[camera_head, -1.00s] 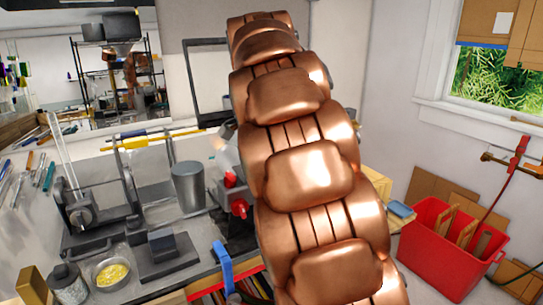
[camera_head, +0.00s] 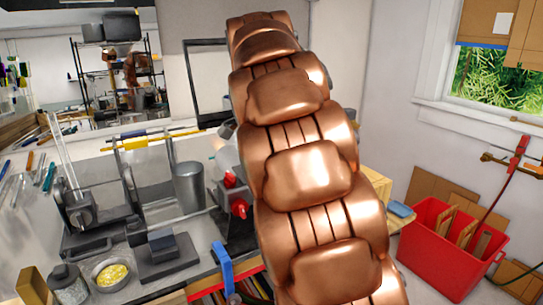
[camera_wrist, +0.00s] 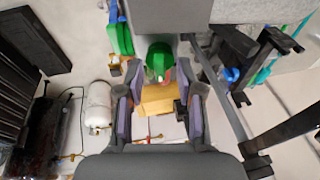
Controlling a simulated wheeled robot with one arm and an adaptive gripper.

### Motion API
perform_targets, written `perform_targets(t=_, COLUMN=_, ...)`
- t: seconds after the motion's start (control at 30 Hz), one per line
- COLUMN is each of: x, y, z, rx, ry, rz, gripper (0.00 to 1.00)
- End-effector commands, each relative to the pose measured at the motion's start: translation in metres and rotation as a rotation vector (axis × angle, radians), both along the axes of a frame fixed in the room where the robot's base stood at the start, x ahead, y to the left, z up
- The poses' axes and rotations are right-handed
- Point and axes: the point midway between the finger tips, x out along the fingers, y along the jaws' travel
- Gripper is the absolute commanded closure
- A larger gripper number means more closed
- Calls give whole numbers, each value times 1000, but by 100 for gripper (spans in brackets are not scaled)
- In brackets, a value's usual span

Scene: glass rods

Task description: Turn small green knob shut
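The small green knob (camera_wrist: 159,62) shows in the wrist view, ahead of my gripper near the top middle, close under a grey block. My gripper (camera_wrist: 158,78) is open, with one finger to the left of the knob and one to the right. A gap shows between the knob and each fingertip, so I see no contact. A tan block shows beyond, between the fingers. In the head view my copper arm hides the green knob and my gripper.
Red knobs (camera_head: 230,180) sit just left of my arm on the bench. A metal cup (camera_head: 188,187) and a bowl with yellow contents (camera_head: 112,273) stand further left. A red bin (camera_head: 440,245) is on the right. A white cylinder (camera_wrist: 98,107) lies left in the wrist view.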

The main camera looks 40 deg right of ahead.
Motion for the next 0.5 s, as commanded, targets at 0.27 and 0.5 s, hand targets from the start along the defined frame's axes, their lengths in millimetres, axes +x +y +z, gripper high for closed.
perform_targets(t=0.27, x=0, y=2, z=9, rx=-2, ry=-3, rz=1, gripper=64)
perform_targets(t=0.5, x=-3, y=7, z=30, rx=-2, ry=-3, rz=3, gripper=64)
